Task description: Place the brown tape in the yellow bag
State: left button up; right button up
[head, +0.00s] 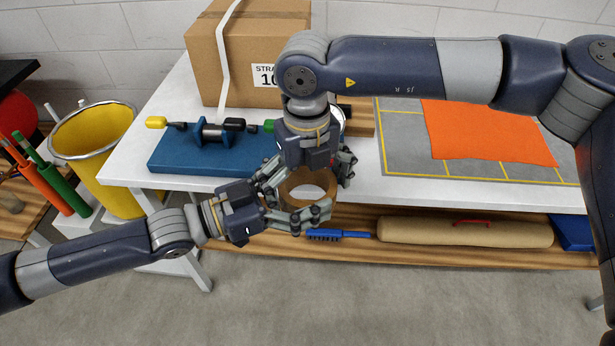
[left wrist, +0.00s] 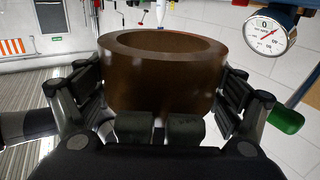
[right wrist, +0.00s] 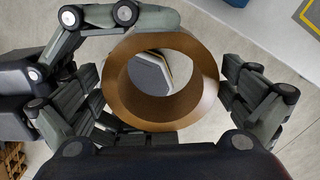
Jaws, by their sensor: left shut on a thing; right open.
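The brown tape (head: 306,187) is a thick ring in front of the table's front edge, between my two grippers. My left gripper (head: 300,214) is shut on it from the left and below. The tape also fills the middle of the left wrist view (left wrist: 160,85), between the fingers. My right gripper (head: 312,178) is above it, open, with its fingers on both sides of the tape. In the right wrist view the tape (right wrist: 120,90) shows its hole, with a gap to the right finger. The yellow bag (head: 100,170) stands open-topped on the left, beside the table.
A blue block (head: 190,162) with tools on it lies at the table's left, before a cardboard box (head: 255,55). An orange cloth (head: 485,135) lies at the right. A lower shelf holds a blue brush (head: 335,234) and a tan roll (head: 465,232).

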jog(key=c, duration=1)
pick_arm(q)
jog(key=o, duration=1)
jog(key=shift+o, duration=0.2)
pick_arm(e)
jog(key=shift+c, duration=0.2)
pick_arm(q)
jog(key=shift+a, duration=0.1)
